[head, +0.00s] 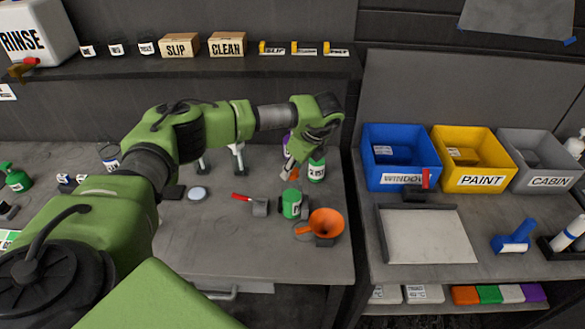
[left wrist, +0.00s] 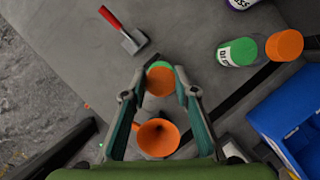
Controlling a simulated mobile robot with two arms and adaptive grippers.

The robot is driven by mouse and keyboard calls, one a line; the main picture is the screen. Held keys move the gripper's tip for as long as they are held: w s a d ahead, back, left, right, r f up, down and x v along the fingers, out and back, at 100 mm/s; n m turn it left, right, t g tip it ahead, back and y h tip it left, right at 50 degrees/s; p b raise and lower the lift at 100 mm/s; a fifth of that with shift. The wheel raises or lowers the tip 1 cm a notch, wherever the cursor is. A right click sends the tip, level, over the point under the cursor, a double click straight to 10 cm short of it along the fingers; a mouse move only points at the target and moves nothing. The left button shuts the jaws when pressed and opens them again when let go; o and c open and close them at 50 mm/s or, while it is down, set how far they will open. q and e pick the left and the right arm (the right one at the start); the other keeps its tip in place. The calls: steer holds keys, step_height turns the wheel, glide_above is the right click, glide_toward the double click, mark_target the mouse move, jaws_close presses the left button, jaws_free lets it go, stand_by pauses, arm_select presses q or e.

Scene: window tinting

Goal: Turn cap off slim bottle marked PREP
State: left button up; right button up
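My left gripper (head: 292,168) reaches down over the back right part of the bench. In the left wrist view, the left gripper (left wrist: 161,84) is open, with its two fingers apart. An orange round top (left wrist: 160,82) with a green edge behind it shows between the fingertips; I cannot tell whether they touch it. A green container (head: 291,205) with a pale label stands in front of the gripper in the head view. A green-capped bottle (left wrist: 238,52) with a partly readable label stands beside another orange top (left wrist: 284,45). I cannot read PREP on any bottle. My right gripper is not in view.
An orange funnel (head: 326,222) sits close to the green container. A red-handled tool (head: 258,206) lies to the left. Blue (head: 400,181), yellow and grey bins stand on the right bench, across a gap. The bench front is mostly clear.

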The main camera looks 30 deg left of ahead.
arm_select(q)
steer(key=shift+f+n+b, duration=0.15)
steer(key=shift+n+b, duration=0.2)
steer(key=shift+n, duration=0.05)
steer(key=shift+w+r, duration=0.1)
steer(key=shift+r, duration=0.2)
steer(key=shift+r+p, duration=0.35)
steer(key=shift+r, duration=2)
